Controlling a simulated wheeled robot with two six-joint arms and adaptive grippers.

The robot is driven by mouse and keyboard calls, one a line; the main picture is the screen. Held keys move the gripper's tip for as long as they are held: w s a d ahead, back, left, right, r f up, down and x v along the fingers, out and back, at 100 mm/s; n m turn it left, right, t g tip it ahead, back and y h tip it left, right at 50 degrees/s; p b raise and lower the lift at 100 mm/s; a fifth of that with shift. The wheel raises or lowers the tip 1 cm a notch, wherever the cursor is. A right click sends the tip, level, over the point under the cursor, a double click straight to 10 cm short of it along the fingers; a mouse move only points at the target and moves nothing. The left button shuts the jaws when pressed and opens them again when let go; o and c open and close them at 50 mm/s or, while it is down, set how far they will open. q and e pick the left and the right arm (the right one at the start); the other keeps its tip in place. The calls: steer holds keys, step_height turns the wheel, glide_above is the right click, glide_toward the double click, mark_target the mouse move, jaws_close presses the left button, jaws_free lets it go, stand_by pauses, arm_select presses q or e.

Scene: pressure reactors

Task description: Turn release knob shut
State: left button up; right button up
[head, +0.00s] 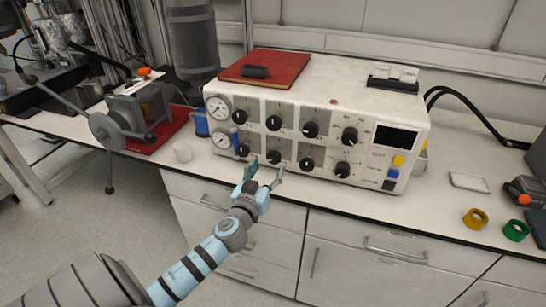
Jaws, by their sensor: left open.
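A white control box (370,100) with black knobs in two rows stands on the bench. Which one is the release knob cannot be read from its label. My left gripper (265,171) is open and empty in front of the lower row, its fingers pointing at the box. A lower-row knob (273,157) shows just beyond and above the gap between the fingertips, and I see no clear contact. Another lower knob (242,150) is left of the fingers, and two more (307,164) are to the right. My right gripper is out of view.
Two gauges (218,108) and a dark screen (396,137) are on the box front. A red board (264,68) lies on top. Drawers (360,260) are below the bench edge.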

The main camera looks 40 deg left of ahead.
mark_target(273, 160)
arm_select(q)
steer(key=x, duration=0.5)
steer(key=shift+w+a, duration=0.1)
steer(key=shift+w, duration=0.25)
steer(key=c, duration=1.1)
steer(key=shift+c, duration=0.2)
